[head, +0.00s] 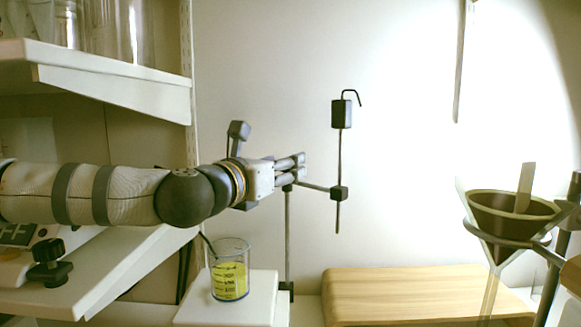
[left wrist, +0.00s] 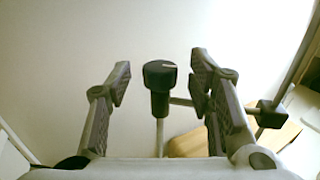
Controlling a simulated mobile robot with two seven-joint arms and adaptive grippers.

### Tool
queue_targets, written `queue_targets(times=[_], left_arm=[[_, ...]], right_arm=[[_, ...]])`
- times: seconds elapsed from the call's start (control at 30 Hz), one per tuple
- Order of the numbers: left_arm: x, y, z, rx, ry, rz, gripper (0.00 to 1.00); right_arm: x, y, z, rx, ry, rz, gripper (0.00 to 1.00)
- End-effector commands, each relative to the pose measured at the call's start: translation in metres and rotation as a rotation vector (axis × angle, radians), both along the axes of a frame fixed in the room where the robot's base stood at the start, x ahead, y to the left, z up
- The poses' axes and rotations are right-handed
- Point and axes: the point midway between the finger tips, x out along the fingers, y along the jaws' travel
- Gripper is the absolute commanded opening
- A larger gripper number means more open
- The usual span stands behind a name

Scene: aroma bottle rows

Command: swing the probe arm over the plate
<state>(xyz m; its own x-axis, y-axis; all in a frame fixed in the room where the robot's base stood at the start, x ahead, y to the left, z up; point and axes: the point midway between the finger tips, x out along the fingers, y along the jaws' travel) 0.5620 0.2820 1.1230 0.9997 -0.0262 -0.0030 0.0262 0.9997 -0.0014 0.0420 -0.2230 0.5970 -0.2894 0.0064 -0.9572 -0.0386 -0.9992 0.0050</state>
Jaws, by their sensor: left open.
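The probe (head: 340,150) is a thin upright rod with a dark block on top. It hangs from a dark clamp (head: 339,193) at the right end of the horizontal probe arm (head: 313,186). The arm joins an upright post (head: 288,240); its black knob (left wrist: 160,72) shows in the left wrist view. The white plate (head: 250,310) is left of the post, with a beaker of yellow liquid (head: 230,282) on it. My left gripper (head: 299,165) is open at the post's top. In the left wrist view its fingers (left wrist: 160,82) stand on either side of the knob, apart from it.
A wooden block (head: 430,295) lies right of the post. A brown funnel (head: 510,215) sits in a ring stand at the far right. White shelves (head: 110,90) with glassware stand at the left, around my arm.

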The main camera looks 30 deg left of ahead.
Motion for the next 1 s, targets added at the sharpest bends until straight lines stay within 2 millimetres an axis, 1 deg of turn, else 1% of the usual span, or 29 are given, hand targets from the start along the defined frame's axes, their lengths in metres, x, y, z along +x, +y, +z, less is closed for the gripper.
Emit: queue_targets(times=[0.03,0.1,0.2,0.47,0.5,0.57,0.6,0.67,0.7,0.87,1.0], left_arm=[[0.009,-0.001,-0.002,0.002,0.003,0.0,0.48],[0.018,-0.001,-0.001,0.002,0.001,-0.001,0.48],[0.025,-0.001,0.001,0.001,-0.001,-0.001,0.48],[0.027,-0.001,0.002,0.0,-0.002,-0.001,0.48],[0.027,-0.001,0.002,0.001,-0.002,-0.001,0.39],[0.027,-0.001,0.002,0.001,-0.002,-0.001,0.25],[0.027,-0.001,0.002,0.001,-0.002,-0.001,0.16],[0.027,-0.001,0.002,0.001,-0.002,-0.001,0.02],[0.027,-0.001,0.002,0.001,-0.002,-0.001,0.0],[0.027,-0.001,0.002,0.001,-0.002,-0.002,0.0],[0.036,0.0,-0.002,0.002,0.003,-0.014,0.0]], right_arm=[[-0.002,0.0,-0.002,0.0,0.006,0.0,0.4],[-0.002,0.0,-0.003,0.0,0.008,0.0,0.4],[-0.003,0.0,-0.003,0.0,0.01,0.0,0.4],[-0.002,0.0,-0.003,0.001,0.009,0.001,0.4],[-0.002,0.0,-0.003,0.001,0.009,0.001,0.4],[-0.002,0.0,-0.003,0.001,0.009,0.001,0.4],[-0.002,0.0,-0.003,0.001,0.008,0.001,0.4],[-0.002,0.0,-0.003,0.001,0.008,0.001,0.4],[-0.002,0.0,-0.003,0.001,0.008,0.001,0.4],[-0.003,0.0,-0.003,0.0,0.009,0.001,0.4],[-0.006,0.0,-0.007,0.0,0.021,0.001,0.4]])
